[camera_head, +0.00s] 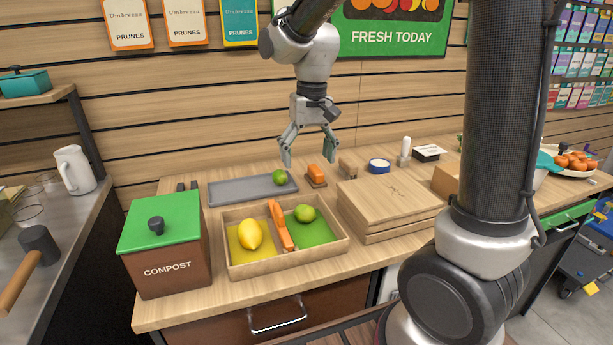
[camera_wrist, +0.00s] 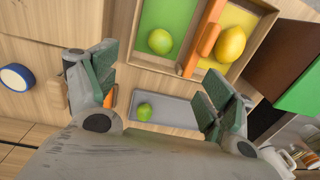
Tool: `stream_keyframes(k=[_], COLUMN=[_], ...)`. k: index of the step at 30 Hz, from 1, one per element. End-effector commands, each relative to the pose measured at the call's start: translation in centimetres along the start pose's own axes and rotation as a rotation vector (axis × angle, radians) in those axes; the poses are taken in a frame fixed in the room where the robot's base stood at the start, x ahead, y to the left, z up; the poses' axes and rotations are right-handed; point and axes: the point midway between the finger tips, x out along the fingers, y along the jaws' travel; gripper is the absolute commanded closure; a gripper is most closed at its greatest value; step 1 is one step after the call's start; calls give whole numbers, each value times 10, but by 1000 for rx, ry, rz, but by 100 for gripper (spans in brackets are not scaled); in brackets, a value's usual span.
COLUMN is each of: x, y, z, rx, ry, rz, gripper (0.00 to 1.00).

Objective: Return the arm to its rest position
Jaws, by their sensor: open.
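My gripper (camera_head: 310,162) is open and empty. It hangs in the air above the back part of the counter, pointing down. In the wrist view its two fingers (camera_wrist: 160,85) stand wide apart with nothing between them. Below it, a green lime (camera_head: 279,177) lies on the grey tray (camera_head: 232,191), and the lime also shows in the wrist view (camera_wrist: 144,112). The arm reaches in from the top of the head view.
A compost bin (camera_head: 165,250) stands left. Wooden boards (camera_head: 390,203), an orange block (camera_head: 316,173) and a blue-rimmed roll (camera_head: 379,165) are right.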

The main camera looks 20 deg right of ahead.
Motion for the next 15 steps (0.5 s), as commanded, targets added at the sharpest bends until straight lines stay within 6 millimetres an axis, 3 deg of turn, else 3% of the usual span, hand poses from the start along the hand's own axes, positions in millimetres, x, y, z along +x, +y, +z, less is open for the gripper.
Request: stream_keyframes(k=[6, 12, 15], x=[-25, -27, -14], y=[0, 1, 13], z=[0, 0, 26], rx=[0, -46, -124], ry=[1, 2, -23], rz=[0, 1, 18], gripper=[17, 17, 17])
